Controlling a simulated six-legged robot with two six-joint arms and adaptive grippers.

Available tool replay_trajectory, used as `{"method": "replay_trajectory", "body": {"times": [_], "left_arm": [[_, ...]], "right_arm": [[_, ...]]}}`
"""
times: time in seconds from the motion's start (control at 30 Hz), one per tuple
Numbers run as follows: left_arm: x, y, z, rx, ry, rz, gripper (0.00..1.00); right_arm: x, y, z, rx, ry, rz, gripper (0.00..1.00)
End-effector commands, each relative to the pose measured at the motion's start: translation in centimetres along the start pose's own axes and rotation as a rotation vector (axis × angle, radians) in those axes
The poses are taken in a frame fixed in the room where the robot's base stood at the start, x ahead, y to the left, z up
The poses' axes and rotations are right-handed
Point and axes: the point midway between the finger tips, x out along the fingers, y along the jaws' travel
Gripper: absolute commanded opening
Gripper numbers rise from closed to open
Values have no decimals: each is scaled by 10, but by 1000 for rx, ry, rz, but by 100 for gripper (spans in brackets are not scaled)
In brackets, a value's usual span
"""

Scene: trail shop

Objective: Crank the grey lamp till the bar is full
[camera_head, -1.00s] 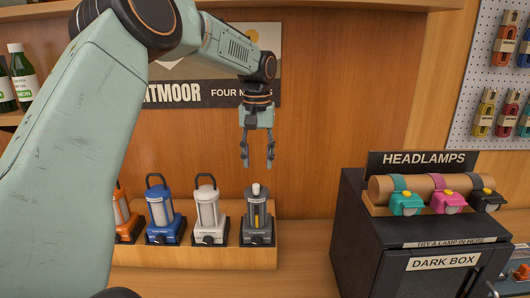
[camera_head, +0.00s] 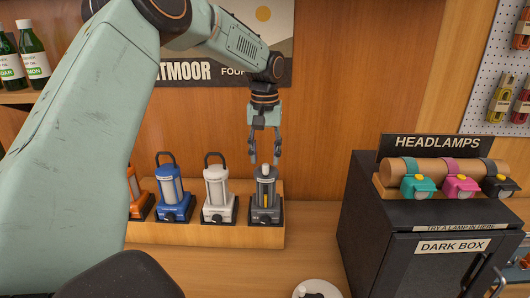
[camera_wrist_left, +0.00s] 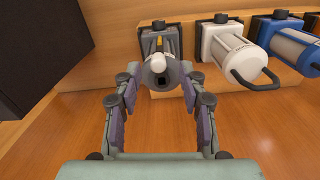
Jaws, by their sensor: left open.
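The grey lamp (camera_head: 274,202) stands upright at the right end of a row of lamps on a low wooden step. It has a pale knob (camera_head: 265,170) on top and a yellow strip on its front; how full the bar is, I cannot tell. My left gripper (camera_head: 265,162) points down right over the lamp, fingers apart on either side of the knob and close to it. In the left wrist view the lamp (camera_wrist_left: 160,76) lies between the open fingers, its pale knob (camera_wrist_left: 186,66) towards me. Contact is not clear. My right gripper is not in view.
White (camera_head: 218,190), blue (camera_head: 171,194) and orange lamps stand left of the grey one. The black dark box (camera_head: 385,230) with headlamps on top stands to the right. A white plate (camera_head: 337,288) holding something dark is at the front edge. The counter between is clear.

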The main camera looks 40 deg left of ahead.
Motion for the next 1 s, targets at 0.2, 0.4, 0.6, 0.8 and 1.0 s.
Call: {"method": "replay_trajectory", "body": {"times": [0.2,0.4,0.6,0.8,1.0], "left_arm": [[7,1,-1,0,-1,-1,42],[14,1,0,0,-1,-1,42],[21,1,0,-1,0,0,42],[26,1,0,-1,0,0,42],[26,1,0,-1,0,0,42]], "right_arm": [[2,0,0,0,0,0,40],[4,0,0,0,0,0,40],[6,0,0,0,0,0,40],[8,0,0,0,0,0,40],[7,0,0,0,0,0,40]]}}
